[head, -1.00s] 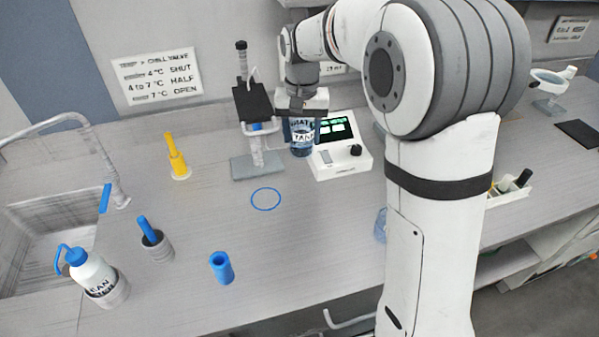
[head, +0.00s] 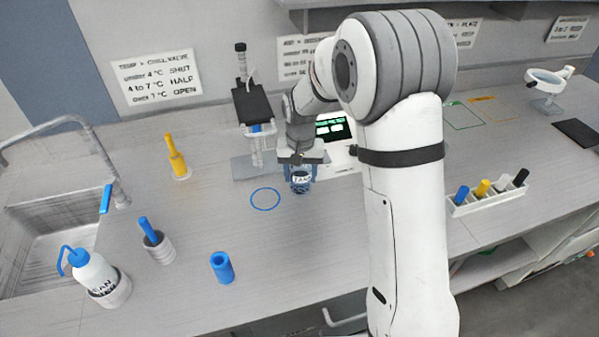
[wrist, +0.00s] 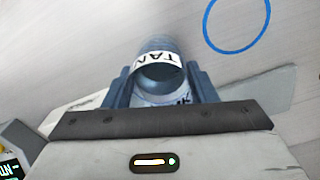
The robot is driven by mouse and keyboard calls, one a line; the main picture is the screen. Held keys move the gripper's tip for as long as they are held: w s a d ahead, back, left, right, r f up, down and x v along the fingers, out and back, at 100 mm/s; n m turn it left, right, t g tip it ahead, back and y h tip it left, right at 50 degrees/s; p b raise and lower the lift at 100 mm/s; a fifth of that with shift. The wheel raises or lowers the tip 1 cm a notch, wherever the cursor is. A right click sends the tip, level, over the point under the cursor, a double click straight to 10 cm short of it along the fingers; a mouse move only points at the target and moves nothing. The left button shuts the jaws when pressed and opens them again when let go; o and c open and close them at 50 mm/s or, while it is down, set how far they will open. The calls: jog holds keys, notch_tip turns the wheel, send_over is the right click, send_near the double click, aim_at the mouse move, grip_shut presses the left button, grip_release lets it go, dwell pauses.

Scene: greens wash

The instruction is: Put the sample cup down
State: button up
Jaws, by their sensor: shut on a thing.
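The sample cup (head: 300,181) is a dark blue-grey cup with a white label that reads partly "TAN". My gripper (head: 301,168) is shut on it from above, just right of a blue ring (head: 265,199) marked on the bench. In the wrist view the cup (wrist: 160,62) sits between the two fingers of my gripper (wrist: 160,85), and the blue ring (wrist: 238,22) lies at the upper right, apart from the cup. I cannot tell whether the cup's base touches the bench.
A stand with a black top (head: 253,103) and a white meter (head: 342,160) are behind the gripper. A blue tube (head: 222,267), a grey holder (head: 158,247) and a wash bottle (head: 92,270) stand front left. Bench around the ring is clear.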

jog(key=shift+f, duration=0.15)
jog(key=o, duration=1)
jog(key=shift+o, duration=0.2)
